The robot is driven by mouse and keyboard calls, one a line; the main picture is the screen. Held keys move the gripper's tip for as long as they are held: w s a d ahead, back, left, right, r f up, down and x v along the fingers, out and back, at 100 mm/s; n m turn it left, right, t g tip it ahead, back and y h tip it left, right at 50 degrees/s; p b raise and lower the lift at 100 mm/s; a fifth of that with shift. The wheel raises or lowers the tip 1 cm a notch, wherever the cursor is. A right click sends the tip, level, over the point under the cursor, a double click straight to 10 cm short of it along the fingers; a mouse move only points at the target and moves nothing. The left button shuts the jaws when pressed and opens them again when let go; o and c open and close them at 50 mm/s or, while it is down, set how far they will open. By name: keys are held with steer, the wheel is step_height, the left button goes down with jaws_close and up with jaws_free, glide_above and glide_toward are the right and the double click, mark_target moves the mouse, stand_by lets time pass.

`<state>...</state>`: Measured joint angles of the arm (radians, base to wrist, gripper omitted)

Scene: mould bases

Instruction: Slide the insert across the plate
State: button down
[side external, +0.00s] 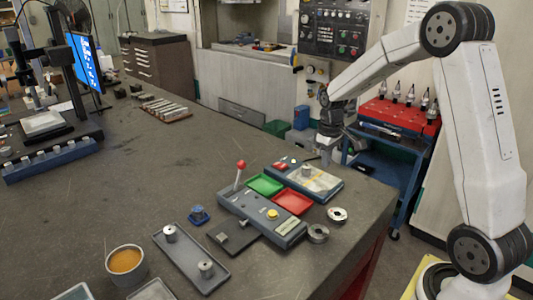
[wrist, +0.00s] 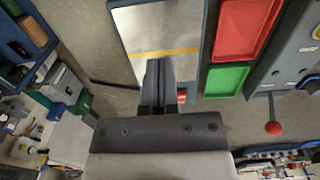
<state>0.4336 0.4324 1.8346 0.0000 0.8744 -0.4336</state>
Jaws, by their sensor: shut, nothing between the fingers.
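A small grey cylindrical insert (side external: 306,171) stands on the shiny plate (side external: 322,184), which is set in a blue-grey base. In the wrist view the bare plate (wrist: 160,25) shows a yellow line across it. My gripper (side external: 325,157) is shut and empty, pointing down above the back edge of the base. In the wrist view its fingers (wrist: 158,80) are together in front of the plate's near end. I cannot make out the insert in that view; the fingers may hide it.
Beside the base are a green tray (side external: 265,185), a red tray (side external: 291,202) and a control box (side external: 262,219) with a red-knobbed lever (side external: 240,168). A long tray (side external: 188,259) holds two cylinders. The table's left middle is clear.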

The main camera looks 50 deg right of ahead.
steer(key=shift+r, duration=2.2)
steer(key=shift+a, duration=0.1)
steer(key=s+a+f+t, duration=0.1)
steer(key=s+a+f, duration=0.1)
steer(key=a, duration=0.4)
steer(key=s+a+f, duration=0.2)
steer(key=s+a, duration=0.3)
steer(key=s+a+f+t, duration=0.1)
steer(key=s+a+f, duration=0.1)
steer(key=s+a, duration=0.2)
steer(key=shift+a+f+t, duration=0.15)
steer(key=shift+a+f, duration=0.05)
steer(key=shift+a, duration=0.5)
steer(key=shift+a+f+t, duration=0.15)
steer(key=shift+a+f, duration=0.05)
steer(key=shift+a, duration=0.45)
steer(key=shift+s+a+f, duration=0.2)
steer(key=shift+s+a, duration=0.1)
steer(key=shift+s, duration=0.15)
